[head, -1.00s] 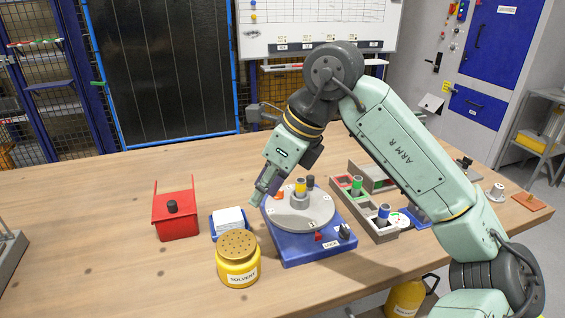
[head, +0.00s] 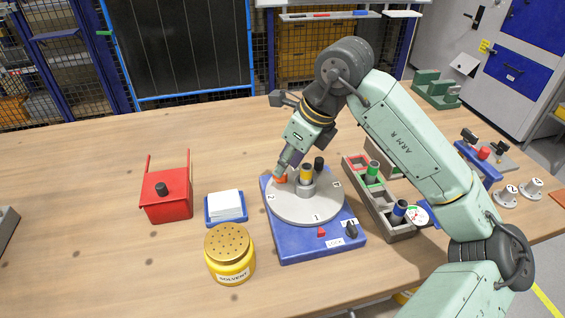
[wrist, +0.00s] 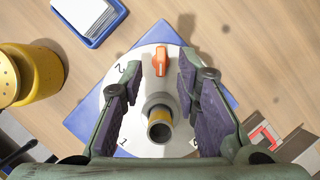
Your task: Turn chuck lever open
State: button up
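The rotary jig has a blue base (head: 290,246) and a round grey plate (head: 300,212) marked with numbers. A grey chuck (head: 306,190) at its middle holds an upright cylinder with a yellow band (head: 306,174). My gripper (head: 286,166) is open and empty, pointing down over the plate. In the wrist view its two fingers (wrist: 160,72) stand on either side of lever and cylinder, apart from both.
A black knob (head: 351,230) and red pointer (head: 321,232) sit at the base's front. Left are a blue tray with white cards (head: 226,206), a yellow solvent jar (head: 230,256) and a red box (head: 166,200). A grey parts rack (head: 378,215) stands right.

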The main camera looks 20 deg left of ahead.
jog(key=shift+x, duration=1.55)
grip_shut()
